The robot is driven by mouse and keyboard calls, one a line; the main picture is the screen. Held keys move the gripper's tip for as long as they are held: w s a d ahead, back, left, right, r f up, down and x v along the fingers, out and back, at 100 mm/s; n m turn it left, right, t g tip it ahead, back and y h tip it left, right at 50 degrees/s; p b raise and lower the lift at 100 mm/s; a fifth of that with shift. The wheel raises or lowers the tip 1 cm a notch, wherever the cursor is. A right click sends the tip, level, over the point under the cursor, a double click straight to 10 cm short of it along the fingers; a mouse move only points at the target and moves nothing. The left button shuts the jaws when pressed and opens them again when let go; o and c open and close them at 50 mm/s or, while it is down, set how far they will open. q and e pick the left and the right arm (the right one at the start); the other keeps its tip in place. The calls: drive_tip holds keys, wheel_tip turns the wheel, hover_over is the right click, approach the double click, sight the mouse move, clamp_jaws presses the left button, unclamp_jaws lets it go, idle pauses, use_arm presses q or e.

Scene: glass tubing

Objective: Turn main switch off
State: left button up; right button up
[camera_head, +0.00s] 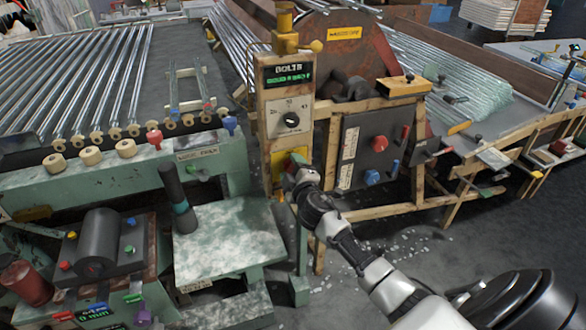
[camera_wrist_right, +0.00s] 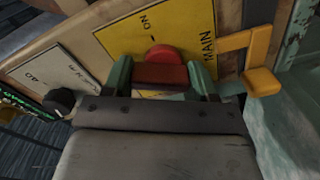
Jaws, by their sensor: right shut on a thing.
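The main switch is a red knob (camera_wrist_right: 164,54) on a yellow plate (camera_wrist_right: 118,36) marked "ON" and "MAIN", in the right wrist view. In the head view the yellow plate (camera_head: 278,163) sits low on the wooden control post, mostly behind my right gripper. My right gripper (camera_wrist_right: 163,78) has its green fingers on both sides of the red knob and is shut on it. In the head view my right gripper (camera_head: 294,168) reaches the post from the lower right. The knob's exact pointing direction is partly hidden by the fingers. My left gripper is not in view.
Above the plate are a black dial (camera_head: 291,119) and a green-lit display (camera_head: 288,74). A yellow-orange bracket (camera_wrist_right: 258,78) stands beside the plate. A dark panel (camera_head: 372,150) with red and blue knobs is to the right, and a green bench (camera_head: 228,240) to the left.

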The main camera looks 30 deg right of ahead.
drive_tip(key=n, duration=0.5)
drive_tip(key=shift+f, duration=0.1)
drive_tip(key=shift+a+n, duration=0.1)
drive_tip(key=shift+n, duration=0.2)
idle(0.4)
drive_tip(key=o, duration=0.9)
drive_tip(key=shift+s, duration=0.1)
drive_tip(key=v, duration=1)
drive_tip(key=shift+s, duration=0.3)
